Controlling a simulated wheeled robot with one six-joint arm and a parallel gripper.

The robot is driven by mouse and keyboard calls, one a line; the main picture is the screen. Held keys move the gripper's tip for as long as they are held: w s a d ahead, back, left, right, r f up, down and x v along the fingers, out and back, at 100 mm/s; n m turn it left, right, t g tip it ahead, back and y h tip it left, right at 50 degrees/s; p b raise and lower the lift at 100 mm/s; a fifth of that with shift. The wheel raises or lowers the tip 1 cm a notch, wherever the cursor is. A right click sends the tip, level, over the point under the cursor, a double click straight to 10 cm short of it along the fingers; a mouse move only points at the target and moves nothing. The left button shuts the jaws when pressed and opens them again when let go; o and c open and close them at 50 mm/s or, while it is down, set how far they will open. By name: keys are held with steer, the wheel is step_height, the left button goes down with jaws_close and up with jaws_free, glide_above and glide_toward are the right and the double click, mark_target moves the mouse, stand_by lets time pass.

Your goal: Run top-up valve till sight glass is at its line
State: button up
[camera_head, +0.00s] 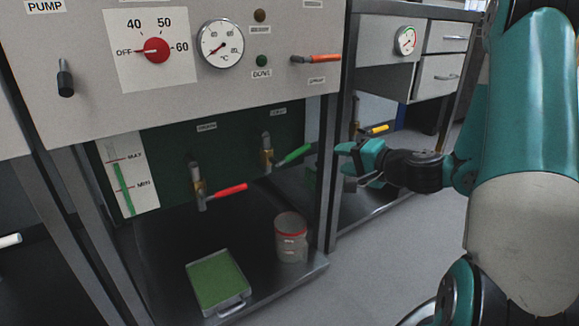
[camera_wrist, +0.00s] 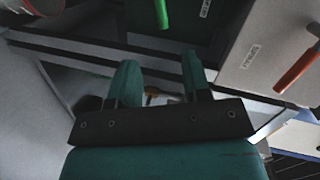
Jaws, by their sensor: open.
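The sight glass (camera_head: 122,188) is a tube on a white plate with red MAX and MIN lines. Its green column ends between them, slightly under MAX. Two brass valves stand on the dark green panel. One has a red handle (camera_head: 226,191). The right one has a green handle (camera_head: 294,155) slanting up to the right, also seen in the wrist view (camera_wrist: 161,14). Their small labels are too blurred to read, so I cannot tell which is the top-up valve. My gripper (camera_head: 345,158) is open and empty, just right of the green handle's end. Its fingers (camera_wrist: 160,78) are apart in the wrist view.
A green-topped tray (camera_head: 216,281) and a red-rimmed jar (camera_head: 291,237) stand on the shelf below. Above are a red dial (camera_head: 156,50), a temperature gauge (camera_head: 220,44) and an orange lever (camera_head: 316,59). A frame post (camera_head: 333,200) stands close to my gripper.

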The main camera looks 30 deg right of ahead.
mark_target(303, 151)
steer(key=b+x, duration=0.2)
steer(key=x, duration=1.5)
steer(key=shift+w+a, duration=0.1)
steer(key=shift+w, duration=0.05)
